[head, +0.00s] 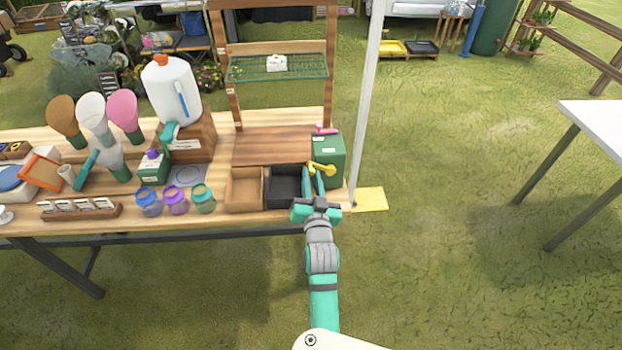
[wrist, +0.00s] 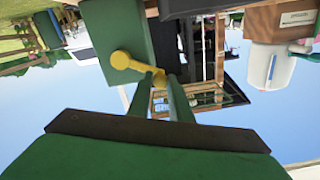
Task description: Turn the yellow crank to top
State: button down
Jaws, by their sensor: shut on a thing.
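The yellow crank (head: 322,169) is on the front of a green box (head: 330,150) at the right end of the wooden table. In the wrist view the crank (wrist: 132,65) has a round hub at left, and its arm runs right to a knob. My gripper (head: 313,182) reaches the crank from the front. In the wrist view my gripper's fingers (wrist: 160,92) are shut on the crank's knob end. The fingers partly hide the knob. The green box (wrist: 112,38) fills the upper left of that view.
A black tray (head: 284,187) and a brown tray (head: 245,190) stand left of the green box. Several small jars (head: 176,199) stand further left. A pale post (head: 366,110) rises just right of the box. Open grass lies to the right.

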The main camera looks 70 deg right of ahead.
jog(key=c, duration=1.6)
grip_release()
jog(key=v, duration=1)
jog(key=shift+s+a, duration=0.15)
jog(key=shift+a, duration=0.25)
jog(key=w+a+f+n+t+y, duration=0.2)
jog(key=w+a+f+n, duration=0.1)
jog(key=a, duration=0.6)
jog(key=w+a+f+n+t+y, duration=0.2)
jog(key=w+a, duration=0.1)
jog(key=a, duration=0.6)
jog(key=w+a+f+n+t+y, duration=0.2)
jog(key=w+a+f+n, duration=0.1)
jog(key=a, duration=0.6)
jog(key=s+a+n+y, duration=0.3)
jog(key=a, duration=0.4)
jog(key=s+a+n+t+y, duration=0.1)
jog(key=s+a+n+y, duration=0.2)
jog(key=a, duration=0.5)
jog(key=s+a+n+t+y, duration=0.1)
jog(key=s+a+n+y, duration=0.2)
jog(key=a, duration=0.5)
jog(key=shift+s+r+y, duration=0.2)
jog(key=shift+s+y, duration=0.2)
jog(key=shift+s, duration=0.1)
jog(key=shift+s+r+y, duration=0.2)
jog(key=shift+s+y, duration=0.2)
jog(key=shift+s, duration=0.1)
